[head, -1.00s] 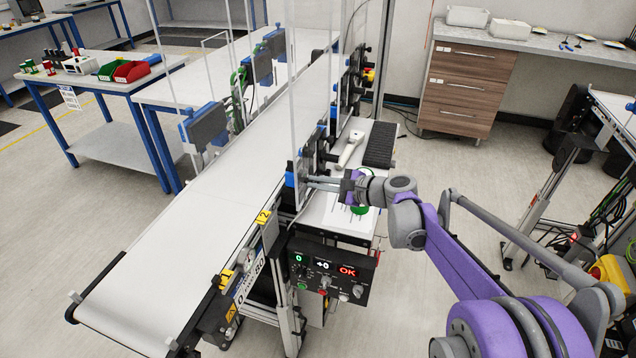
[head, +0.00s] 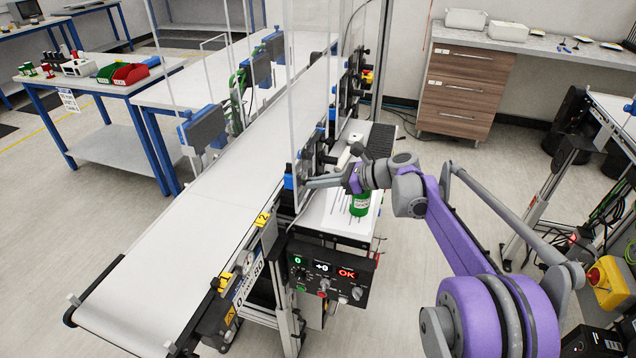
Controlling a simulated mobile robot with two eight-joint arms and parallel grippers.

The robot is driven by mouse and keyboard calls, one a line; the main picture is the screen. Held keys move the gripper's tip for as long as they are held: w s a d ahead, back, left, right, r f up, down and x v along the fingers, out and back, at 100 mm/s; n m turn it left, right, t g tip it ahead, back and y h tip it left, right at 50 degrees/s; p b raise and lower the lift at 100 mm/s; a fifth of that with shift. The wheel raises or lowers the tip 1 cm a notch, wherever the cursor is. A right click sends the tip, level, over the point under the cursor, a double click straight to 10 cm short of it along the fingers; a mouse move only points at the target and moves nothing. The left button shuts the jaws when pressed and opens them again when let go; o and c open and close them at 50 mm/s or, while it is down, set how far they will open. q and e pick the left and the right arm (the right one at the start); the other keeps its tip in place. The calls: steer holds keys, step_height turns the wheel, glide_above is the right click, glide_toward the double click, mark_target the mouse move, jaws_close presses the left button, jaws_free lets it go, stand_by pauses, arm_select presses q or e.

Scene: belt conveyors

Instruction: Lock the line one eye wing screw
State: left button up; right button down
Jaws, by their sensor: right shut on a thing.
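My right gripper (head: 309,183) comes in from the right. Its fingers reach to the dark bracket on the near side of the belt, beside a small blue-and-black unit (head: 290,182). The fingers are closed on a small part there, and the tips hide most of it. The wing screw is too small to make out apart from the fingertips. I cannot read which line's eye this unit is. My left gripper is out of view.
The white conveyor belt (head: 190,225) runs from front left to the back and is empty. Clear upright panels stand along it. A green can (head: 360,201) stands on the white side shelf under my wrist. A white hand-held tool (head: 349,150) lies behind it.

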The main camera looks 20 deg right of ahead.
stand_by(0.5)
steer(key=c, duration=1)
jaws_free()
steer(key=shift+a, duration=0.1)
steer(key=v, duration=1)
steer(key=shift+s+d+r, duration=0.15)
steer(key=shift+d, duration=0.2)
